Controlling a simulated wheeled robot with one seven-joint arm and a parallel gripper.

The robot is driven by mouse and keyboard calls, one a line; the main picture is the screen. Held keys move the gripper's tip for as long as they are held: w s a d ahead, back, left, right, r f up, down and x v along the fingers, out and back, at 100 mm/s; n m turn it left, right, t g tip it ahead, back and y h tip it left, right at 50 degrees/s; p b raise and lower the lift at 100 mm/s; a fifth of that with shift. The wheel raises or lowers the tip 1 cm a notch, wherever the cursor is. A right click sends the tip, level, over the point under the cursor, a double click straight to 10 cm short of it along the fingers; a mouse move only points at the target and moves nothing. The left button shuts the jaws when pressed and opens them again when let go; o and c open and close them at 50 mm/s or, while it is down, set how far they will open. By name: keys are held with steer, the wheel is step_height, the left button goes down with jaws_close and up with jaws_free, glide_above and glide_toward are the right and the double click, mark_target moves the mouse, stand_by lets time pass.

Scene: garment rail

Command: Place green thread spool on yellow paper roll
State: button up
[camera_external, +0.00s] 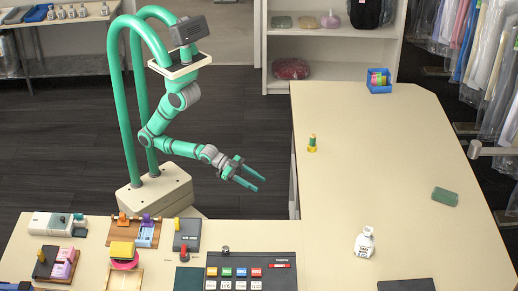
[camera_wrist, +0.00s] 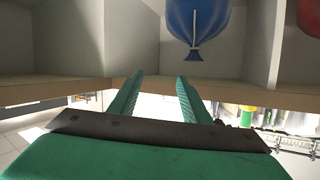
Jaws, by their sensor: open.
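A small upright thing with a green upper part (camera_external: 312,138) and a yellow lower part (camera_external: 312,148) stands near the left edge of the right table. It looks like the green spool and the yellow roll in one stack, but it is too small to tell them apart surely. A green and yellow thing (camera_wrist: 246,117) also shows in the wrist view, right of the fingers and partly cut off by the shelf edge. My gripper (camera_external: 254,181) is open and empty, in the air over the floor left of that table. In the wrist view its green fingers (camera_wrist: 158,95) are apart with nothing between.
The right table (camera_external: 400,155) bears a blue bin (camera_external: 379,81), a green block (camera_external: 445,195) and a white bottle (camera_external: 365,242). The front table holds a yellow block (camera_external: 122,249) and a button panel (camera_external: 250,270). Shelves (camera_external: 331,70) stand behind. Much of the right table is clear.

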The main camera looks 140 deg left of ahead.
steer(key=s+d+m+t+h, duration=0.1)
steer(key=s+d+h, duration=0.1)
steer(key=s+d, duration=0.3)
steer(key=s+d+m+h, duration=0.1)
steer(key=s+d+h, duration=0.1)
steer(key=s+d, duration=0.4)
steer(key=s, duration=0.5)
steer(key=shift+s+r+t+h, duration=0.2)
steer(key=shift+t+h, duration=0.1)
steer(key=shift+t, duration=0.1)
steer(key=shift+d, duration=0.1)
